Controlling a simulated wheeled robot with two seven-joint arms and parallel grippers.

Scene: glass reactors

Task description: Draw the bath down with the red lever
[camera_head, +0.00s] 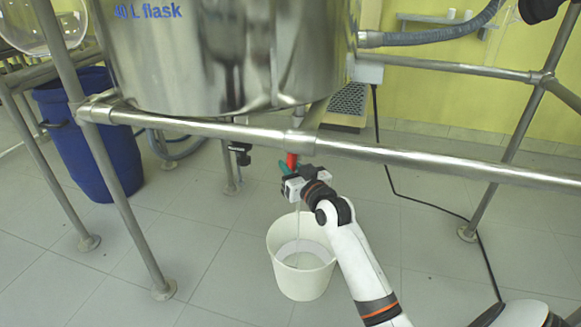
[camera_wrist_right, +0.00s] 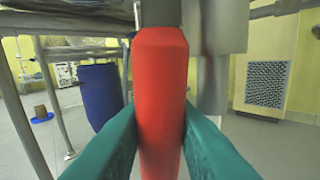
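The steel bath (camera_head: 225,60), labelled "40 L flask", hangs in a tubular frame. The red lever (camera_head: 292,160) shows below the frame's front rail. In the right wrist view the red lever (camera_wrist_right: 161,95) fills the middle, pointing down. My right gripper (camera_head: 287,177) is at the lever, its green fingers against both sides of it. A white bucket (camera_head: 302,279) stands on the floor below, with pale liquid inside. A thin pale streak (camera_head: 297,222) runs down from near the gripper into the bucket. The drain outlet is hidden behind my gripper. My left gripper is not in view.
The front rail (camera_head: 400,155) crosses just above my right gripper. Frame legs (camera_head: 130,215) stand at the left and right. A blue barrel (camera_head: 100,140) stands at the left. A black cable (camera_head: 425,203) lies on the floor at the right. Floor around the bucket is clear.

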